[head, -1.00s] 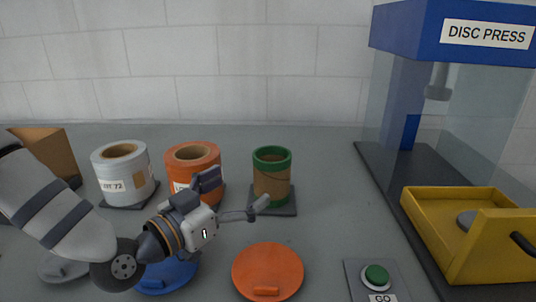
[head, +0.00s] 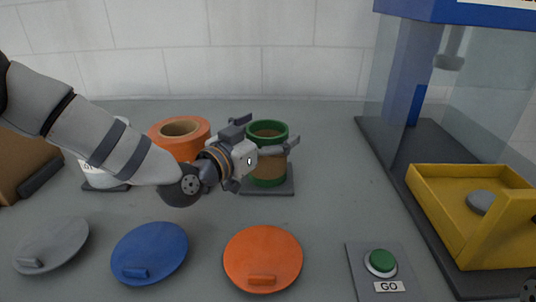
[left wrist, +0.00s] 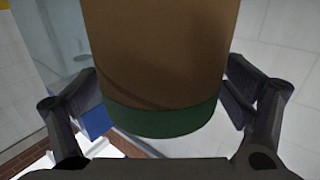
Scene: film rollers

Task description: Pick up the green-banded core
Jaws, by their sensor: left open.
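The green-banded core (head: 268,170) is a brown tube with green bands at top and bottom, standing upright on a dark square pad (head: 282,190). My left gripper (head: 266,133) is at the core's upper part, coming from the left, with its fingers apart and partly covering the core. In the left wrist view, the core (left wrist: 160,55) fills the space between the two open fingers, its green band (left wrist: 160,120) near the palm. I cannot tell whether either finger touches it.
Grey (head: 52,243), blue (head: 150,252) and orange (head: 263,258) discs lie in front. A GO button (head: 380,262) and a press with a yellow tray (head: 440,215) are right.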

